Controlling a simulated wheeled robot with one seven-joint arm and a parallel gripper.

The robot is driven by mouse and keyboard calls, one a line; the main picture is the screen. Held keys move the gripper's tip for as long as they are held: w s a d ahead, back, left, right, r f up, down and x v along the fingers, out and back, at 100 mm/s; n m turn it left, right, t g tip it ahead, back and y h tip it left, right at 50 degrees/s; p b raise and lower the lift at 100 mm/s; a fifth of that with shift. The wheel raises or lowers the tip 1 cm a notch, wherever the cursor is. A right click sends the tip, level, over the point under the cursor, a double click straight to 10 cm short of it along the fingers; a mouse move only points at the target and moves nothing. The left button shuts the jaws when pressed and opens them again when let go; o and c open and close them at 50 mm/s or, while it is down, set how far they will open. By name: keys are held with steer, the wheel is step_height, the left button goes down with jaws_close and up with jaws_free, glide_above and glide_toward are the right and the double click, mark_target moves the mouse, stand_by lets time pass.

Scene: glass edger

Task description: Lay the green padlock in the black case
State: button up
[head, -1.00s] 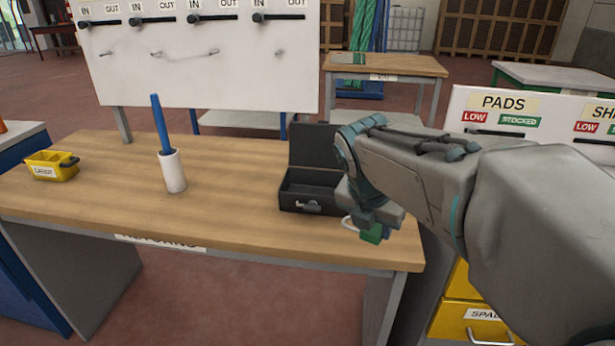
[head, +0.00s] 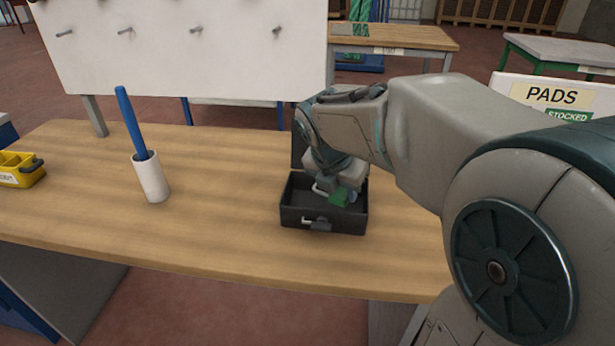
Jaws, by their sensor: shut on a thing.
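The green padlock (head: 339,198) is held in my gripper (head: 334,187), with its pale shackle pointing left. My gripper is shut on it, over the open black case (head: 296,216). The case stands on the wooden table with its lid raised at the back, partly hidden by my arm. The padlock shows within the outline of the case's opening, toward the right side. I cannot tell whether it touches the case floor.
A white cup (head: 151,180) with a blue stick (head: 130,120) stands left of the case on the table (head: 225,220). A yellow bin (head: 18,170) sits at the far left. A white pegboard (head: 180,50) rises behind. The tabletop between cup and case is clear.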

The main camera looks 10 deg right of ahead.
steer(key=w+a+f, duration=0.2)
steer(key=w, duration=0.1)
steer(key=w+a+f, duration=0.1)
steer(key=shift+w+f, duration=0.15)
steer(key=shift+w, duration=0.05)
steer(key=shift+f+b, duration=0.5)
steer(key=shift+f, duration=1.4)
steer(key=shift+f, duration=0.15)
steer(key=o, duration=1)
steer(key=shift+o, duration=0.2)
